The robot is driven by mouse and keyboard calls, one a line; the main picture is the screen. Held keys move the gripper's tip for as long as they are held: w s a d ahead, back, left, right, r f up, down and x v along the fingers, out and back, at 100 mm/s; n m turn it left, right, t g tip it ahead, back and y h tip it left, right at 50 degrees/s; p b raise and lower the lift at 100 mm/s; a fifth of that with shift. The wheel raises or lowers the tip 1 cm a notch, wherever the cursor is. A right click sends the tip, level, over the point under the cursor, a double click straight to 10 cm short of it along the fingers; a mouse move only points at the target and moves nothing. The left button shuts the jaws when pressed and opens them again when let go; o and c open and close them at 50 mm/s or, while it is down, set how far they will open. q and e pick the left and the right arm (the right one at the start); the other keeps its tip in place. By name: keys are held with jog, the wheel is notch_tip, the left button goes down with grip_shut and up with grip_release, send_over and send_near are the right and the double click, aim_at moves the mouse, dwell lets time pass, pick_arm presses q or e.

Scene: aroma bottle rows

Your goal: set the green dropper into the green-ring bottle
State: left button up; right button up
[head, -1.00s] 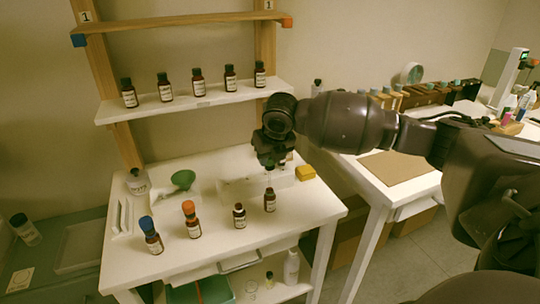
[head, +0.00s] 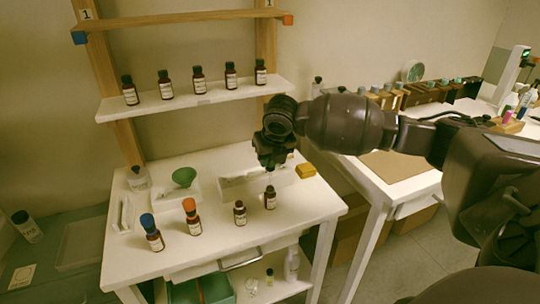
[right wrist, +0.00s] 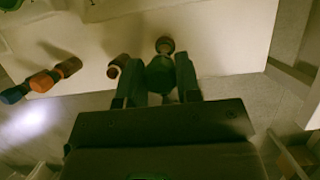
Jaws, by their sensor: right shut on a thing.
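My right gripper (head: 270,167) hangs above the table and points down. In the right wrist view its two fingers (right wrist: 159,85) are shut on the green dropper (right wrist: 160,74), seen as a dark green bulb between them. A brown bottle (head: 270,198) stands upright right below the gripper, with a small gap between. Its top (right wrist: 165,45) shows just past the bulb in the wrist view. No ring colour can be made out, and I cannot tell whether the dropper's tip is inside the neck. My left gripper is not in view.
Close to the left stand another brown bottle (head: 240,213), an orange-topped bottle (head: 192,217) and a blue-topped bottle (head: 152,233). Behind are a green funnel (head: 184,177), a white tray (head: 240,186) and a yellow block (head: 306,171). Several black-capped bottles stand on a shelf (head: 205,99).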

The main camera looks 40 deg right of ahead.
aim_at(271, 170)
jog(key=shift+f, duration=0.95)
jog(key=shift+f, duration=0.7)
jog(key=shift+f, duration=0.15)
jog(key=shift+f+b, duration=0.3)
jog(key=shift+b, duration=0.05)
jog(key=shift+f, duration=0.35)
jog(key=shift+f, duration=0.35)
jog(key=shift+f, duration=0.35)
